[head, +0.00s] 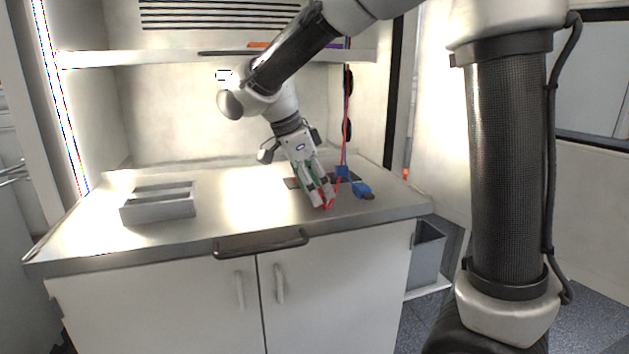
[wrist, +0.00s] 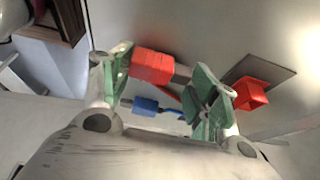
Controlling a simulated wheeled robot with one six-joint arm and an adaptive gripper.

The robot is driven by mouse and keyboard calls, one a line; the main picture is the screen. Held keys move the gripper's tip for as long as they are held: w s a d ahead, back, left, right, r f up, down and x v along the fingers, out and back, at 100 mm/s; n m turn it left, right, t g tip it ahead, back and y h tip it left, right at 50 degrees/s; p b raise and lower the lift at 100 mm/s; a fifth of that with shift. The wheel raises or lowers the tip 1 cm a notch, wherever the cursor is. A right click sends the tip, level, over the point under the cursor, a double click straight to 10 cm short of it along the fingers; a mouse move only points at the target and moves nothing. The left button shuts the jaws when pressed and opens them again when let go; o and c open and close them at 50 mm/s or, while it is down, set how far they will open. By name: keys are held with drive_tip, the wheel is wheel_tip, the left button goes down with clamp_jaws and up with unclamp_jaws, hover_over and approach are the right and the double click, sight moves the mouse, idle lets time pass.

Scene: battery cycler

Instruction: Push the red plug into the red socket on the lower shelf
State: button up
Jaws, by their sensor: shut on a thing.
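My gripper (head: 323,203) points down at the worktop, at its front right. The wrist view shows its green-padded fingers (wrist: 165,82) closed around the red plug (wrist: 152,67), a red block with a grey tip. The tip points right in that view. In the head view only a little red shows at the fingertips. The red socket (wrist: 250,92), an open red box beside a dark plate, lies just beyond the right finger in the wrist view, apart from the plug. I cannot make the socket out in the head view, where the gripper may hide it.
A blue plug (head: 362,189) lies right of my gripper, near a blue block (head: 342,171). Red and blue cables (head: 346,110) hang behind. A grey divided tray (head: 160,204) stands at the left. An upper shelf (head: 150,58) runs above.

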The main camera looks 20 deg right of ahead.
drive_tip(key=o, duration=1)
